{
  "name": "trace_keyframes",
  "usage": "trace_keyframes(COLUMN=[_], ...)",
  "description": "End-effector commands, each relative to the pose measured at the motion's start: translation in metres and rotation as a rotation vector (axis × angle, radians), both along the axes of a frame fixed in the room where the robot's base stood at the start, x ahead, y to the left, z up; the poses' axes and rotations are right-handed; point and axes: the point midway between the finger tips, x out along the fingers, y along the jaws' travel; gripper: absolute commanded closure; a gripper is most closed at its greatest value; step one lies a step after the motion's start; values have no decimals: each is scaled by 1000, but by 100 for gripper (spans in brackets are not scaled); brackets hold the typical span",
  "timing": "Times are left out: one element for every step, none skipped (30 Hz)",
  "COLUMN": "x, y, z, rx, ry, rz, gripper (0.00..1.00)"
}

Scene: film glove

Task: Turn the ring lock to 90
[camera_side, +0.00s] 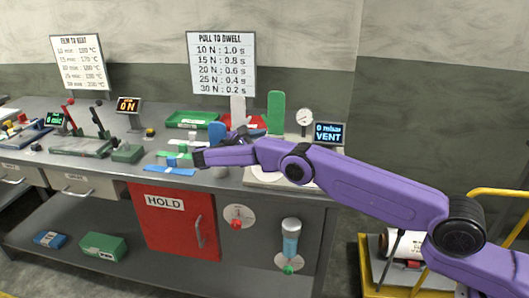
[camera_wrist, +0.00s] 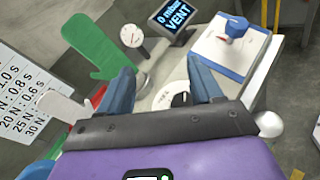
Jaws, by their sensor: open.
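My gripper (camera_wrist: 164,80) is open, with its two blue fingers apart and nothing between the tips. In the wrist view a white round part with a dark centre (camera_wrist: 180,99) sits low between the fingers on a pale plate; it may be the ring lock, but its marks are too small to read. In the side view my gripper (camera_side: 203,158) is over the right part of the bench, and my arm hides that part there. I cannot tell whether a finger touches it.
A pressure gauge (camera_side: 304,117) and a display reading "0 mbar VENT" (camera_side: 329,133) stand behind my arm. A green glove-shaped form (camera_side: 275,112) and a white one (camera_side: 238,110) stand close by. A green tray (camera_side: 195,119) lies farther left. A red HOLD door (camera_side: 172,220) is below.

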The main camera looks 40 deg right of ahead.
Motion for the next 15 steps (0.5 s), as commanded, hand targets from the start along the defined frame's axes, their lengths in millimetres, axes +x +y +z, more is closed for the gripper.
trace_keyframes(x=[0,0,0,0,0,0,0,0,0,0,0,0,0,0,-1], y=[0,0,0,0,0,0,0,0,0,0,0,0,1,1,3], z=[3,4,5,6,6,6,6,6,6,6,6,6,6,6,5], rx=[-1,-1,-1,-1,-1,-1,-1,-1,-1,-1,0,-1,-2,-4,-10], ry=[1,1,1,1,1,1,1,1,1,1,1,1,2,3,6], rz=[0,0,0,0,0,0,0,0,0,0,0,1,2,5,13], gripper=[35,35,35,35,35,35,35,35,35,35,35,35,35,35,35])
